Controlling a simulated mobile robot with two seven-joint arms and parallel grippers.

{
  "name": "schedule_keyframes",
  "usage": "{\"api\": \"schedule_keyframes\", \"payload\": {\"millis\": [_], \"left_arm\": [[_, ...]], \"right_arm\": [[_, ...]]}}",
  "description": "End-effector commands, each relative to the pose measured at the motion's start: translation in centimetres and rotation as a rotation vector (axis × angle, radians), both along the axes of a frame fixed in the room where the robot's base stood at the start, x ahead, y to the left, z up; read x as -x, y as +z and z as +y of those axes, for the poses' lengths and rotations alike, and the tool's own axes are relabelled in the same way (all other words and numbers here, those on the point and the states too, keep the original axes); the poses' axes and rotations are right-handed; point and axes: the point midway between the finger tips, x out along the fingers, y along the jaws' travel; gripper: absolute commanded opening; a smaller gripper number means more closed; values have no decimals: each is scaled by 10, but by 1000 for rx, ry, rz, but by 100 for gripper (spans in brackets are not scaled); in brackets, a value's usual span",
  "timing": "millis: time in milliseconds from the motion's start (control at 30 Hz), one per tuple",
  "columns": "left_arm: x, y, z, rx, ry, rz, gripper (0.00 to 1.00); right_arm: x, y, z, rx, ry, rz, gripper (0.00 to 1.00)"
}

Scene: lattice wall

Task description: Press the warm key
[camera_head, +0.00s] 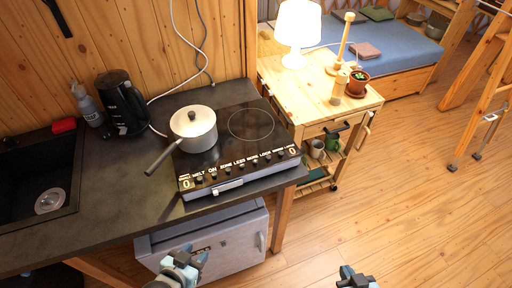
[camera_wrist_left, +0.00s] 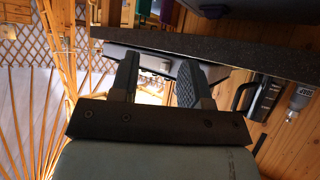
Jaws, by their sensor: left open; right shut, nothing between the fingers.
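The black hob (camera_head: 225,135) is set in the dark counter. Its front control strip (camera_head: 240,168) has a row of small dark keys under white labels, with a 0 display near each end. I read labels such as MELT, ON, ZONE, LESS, MORE and LOCK; the small ones toward the right end are too blurred to tell which is warm. My left gripper (camera_head: 185,262) is open and empty, in front of the counter and apart from the strip. Its two fingers show spread in the left wrist view (camera_wrist_left: 158,72). My right gripper (camera_head: 356,277) is shut and empty, over the floor at the bottom.
A lidded pot (camera_head: 193,130) stands on the hob's left, its handle reaching front left. A black kettle (camera_head: 123,103) and a sink (camera_head: 40,185) are further left. A grey cabinet (camera_head: 215,243) is below the counter. A wooden cart (camera_head: 310,98) stands at the right.

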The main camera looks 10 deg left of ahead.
Motion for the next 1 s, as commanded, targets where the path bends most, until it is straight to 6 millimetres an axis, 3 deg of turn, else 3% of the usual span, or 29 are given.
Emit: {"api": "schedule_keyframes", "payload": {"millis": [367,567,1000], "left_arm": [[-8,4,0,0,0,-14,43],[-9,4,0,0,0,-16,0],[-1,0,0,0,0,-1,0]], "right_arm": [[0,0,0,0,0,1,0],[0,0,0,0,0,1,0],[0,0,0,0,0,0,0]]}}
